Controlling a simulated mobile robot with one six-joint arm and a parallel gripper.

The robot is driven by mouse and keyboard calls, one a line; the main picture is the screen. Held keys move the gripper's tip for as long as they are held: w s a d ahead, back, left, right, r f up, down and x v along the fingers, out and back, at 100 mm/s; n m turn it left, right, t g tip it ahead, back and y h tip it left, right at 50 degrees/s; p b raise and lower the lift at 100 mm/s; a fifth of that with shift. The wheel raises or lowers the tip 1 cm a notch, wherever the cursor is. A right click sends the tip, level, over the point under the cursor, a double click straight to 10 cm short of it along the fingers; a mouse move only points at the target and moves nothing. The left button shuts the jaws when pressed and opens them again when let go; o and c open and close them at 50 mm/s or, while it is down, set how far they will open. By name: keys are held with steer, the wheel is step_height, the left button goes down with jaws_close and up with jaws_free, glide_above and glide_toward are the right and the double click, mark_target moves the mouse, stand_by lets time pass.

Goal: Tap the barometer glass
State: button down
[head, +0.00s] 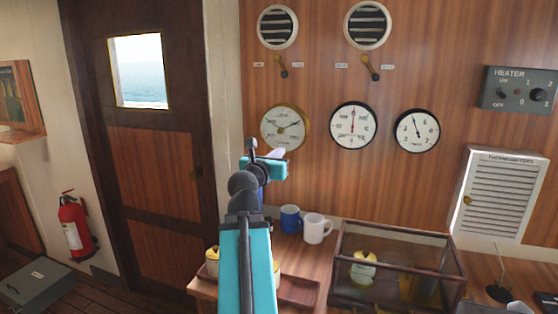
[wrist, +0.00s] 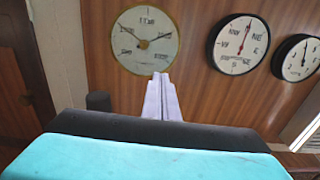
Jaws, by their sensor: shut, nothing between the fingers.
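The barometer is the brass-rimmed round dial with a cream face (head: 282,127), on the wood-panelled wall in the head view. It also shows at the top of the wrist view (wrist: 146,38), with its lower edge just above my fingertips. My gripper (head: 277,152) is shut and empty, its pale fingers pointing toward the wall just below the dial in the head view. In the wrist view the shut fingers (wrist: 161,80) point up at the dial's lower edge. I cannot tell how far the tips are from the glass; no contact is visible.
Two black-rimmed dials (head: 352,125) (head: 416,131) hang right of the barometer. Below are a blue mug (head: 290,218), a white mug (head: 317,228) and a glass-sided case (head: 345,262) on a wooden counter. A door (head: 150,150) stands left.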

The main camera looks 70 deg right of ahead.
steer(key=shift+a+b, duration=0.4)
steer(key=shift+b, duration=0.2)
stand_by(0.7)
